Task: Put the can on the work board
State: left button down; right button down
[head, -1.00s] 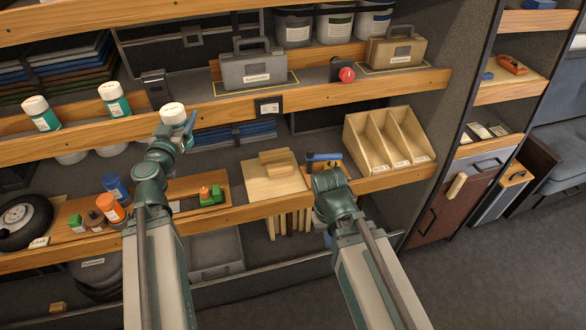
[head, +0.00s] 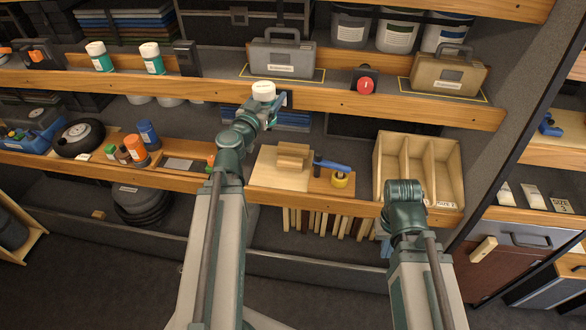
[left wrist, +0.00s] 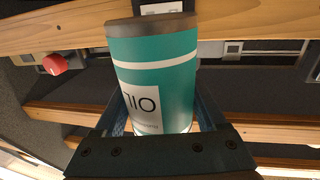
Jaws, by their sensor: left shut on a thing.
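The teal can (head: 263,90) with a white cap is in my left gripper (head: 268,108), held upright in front of the upper shelf's edge. In the left wrist view the can (left wrist: 155,80) shows its OIL label between the two fingers of the gripper (left wrist: 160,115). The pale work board (head: 268,176) lies on the lower shelf, below the can and a little to its right. Small wooden blocks (head: 292,156) rest on its right part. My right gripper (head: 405,200) is near the lower shelf's front, by the divided box; its fingers cannot be made out.
Two similar teal cans (head: 97,57) stand on the upper shelf at left. A blue-handled tool (head: 331,165) and a yellow roll (head: 340,180) lie right of the board. A wooden divided box (head: 420,168) stands further right. The upper shelf edge (head: 350,101) overhangs behind the can.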

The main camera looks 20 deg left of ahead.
pick_arm(q)
jog(key=s+a+f+b, duration=0.3)
jog(key=a+f+b, duration=0.1)
jog(key=f+b, duration=0.5)
jog(key=s+a+f+y+b, duration=0.1)
jog(key=a+f+b, duration=0.4)
jog(key=f+b, duration=0.5)
jog(key=s+a+f+n+b, duration=0.1)
jog(key=s+a+f+b, duration=0.3)
jog(key=f+b, duration=0.5)
jog(key=shift+s+a+f+y+b, duration=0.35)
jog(key=shift+a+f+y, duration=0.05)
jog(key=shift+w, duration=0.1)
jog(key=shift+w+d+f+b, duration=0.8)
jog(key=shift+w+d+f, duration=0.1)
jog(key=shift+w, duration=1.6)
jog(key=shift+w+d+f+b, duration=0.75)
jog(key=shift+w+d+b, duration=0.15)
jog(key=shift+w, duration=1.55)
jog(key=shift+w+d+f+b, duration=0.75)
jog(key=shift+w+d+f, duration=0.15)
jog(key=shift+w, duration=1.6)
jog(key=shift+f, duration=0.15)
grip_release()
